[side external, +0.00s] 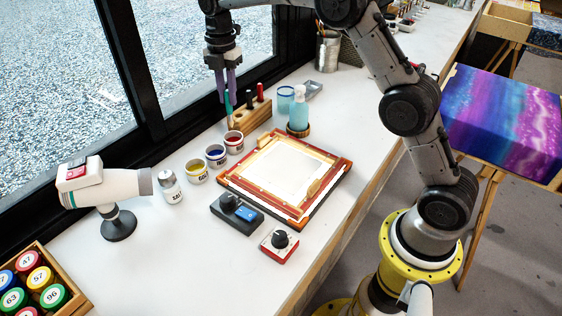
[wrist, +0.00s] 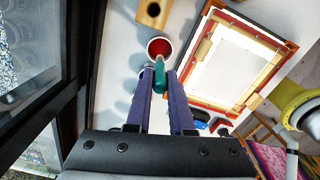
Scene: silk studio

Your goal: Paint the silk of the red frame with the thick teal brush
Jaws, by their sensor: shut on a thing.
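My gripper (side external: 228,92) has its purple fingers shut on the thick teal brush (side external: 228,103), which hangs tip down. The brush also shows between the fingers in the wrist view (wrist: 159,76). Its lower end overlaps the pot of red paint (wrist: 160,46); I cannot tell if it touches the paint. In the side view that pot (side external: 234,142) stands just below the brush. The red frame (side external: 231,183) lies flat on the table to the right, with plain white silk (side external: 297,164) stretched inside it. The frame also shows at the right of the wrist view (wrist: 206,85).
Blue (side external: 216,155) and yellow (side external: 197,171) paint pots stand in line with the red one. A wooden brush block (side external: 250,117) with a black and a red handle is behind. A blue bottle (side external: 299,112), a hair dryer (side external: 100,187) and two control boxes surround the frame. Window bars edge the left.

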